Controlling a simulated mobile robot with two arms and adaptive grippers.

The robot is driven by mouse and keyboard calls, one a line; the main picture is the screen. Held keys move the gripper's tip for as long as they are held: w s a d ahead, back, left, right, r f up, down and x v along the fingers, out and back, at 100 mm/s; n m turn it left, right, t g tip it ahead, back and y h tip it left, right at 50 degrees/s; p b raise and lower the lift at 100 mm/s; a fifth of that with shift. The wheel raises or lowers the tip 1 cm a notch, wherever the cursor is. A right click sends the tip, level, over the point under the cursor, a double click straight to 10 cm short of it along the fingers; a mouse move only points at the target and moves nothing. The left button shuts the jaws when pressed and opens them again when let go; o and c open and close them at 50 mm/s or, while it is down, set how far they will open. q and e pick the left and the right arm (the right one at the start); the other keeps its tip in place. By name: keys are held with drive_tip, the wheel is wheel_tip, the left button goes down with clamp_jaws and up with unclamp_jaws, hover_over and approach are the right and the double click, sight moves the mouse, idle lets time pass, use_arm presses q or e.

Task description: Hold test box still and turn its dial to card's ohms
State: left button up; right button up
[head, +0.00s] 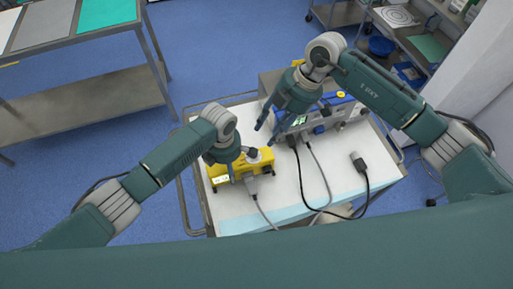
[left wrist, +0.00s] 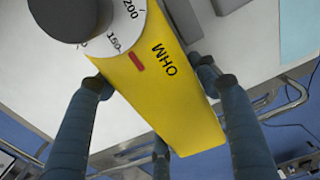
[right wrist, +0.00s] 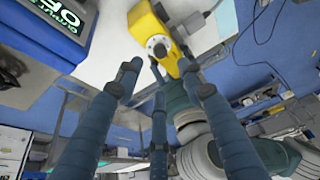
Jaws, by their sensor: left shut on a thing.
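The yellow test box (head: 214,172) stands on the white-topped cart. My left gripper (head: 232,172) is shut on it; the left wrist view shows fingers on both sides of the yellow body (left wrist: 172,88), marked OHM. The dial (right wrist: 158,46) also shows in the right wrist view. My right gripper (head: 267,124) is open and empty, above and behind the box, beside the blue-and-grey device. I cannot make out a card.
The blue-and-grey device (head: 322,118) with a green display stands at the back of the cart (head: 302,178). Cables run across the cart top to a dark plug (head: 357,161). The cart's front right is mostly clear. A metal table (head: 85,95) stands left, shelves at upper right.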

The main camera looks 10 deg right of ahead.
drive_tip(key=x, duration=1)
drive_tip(key=shift+a+f, duration=0.1)
drive_tip(key=shift+f, duration=0.25)
clamp_jaws()
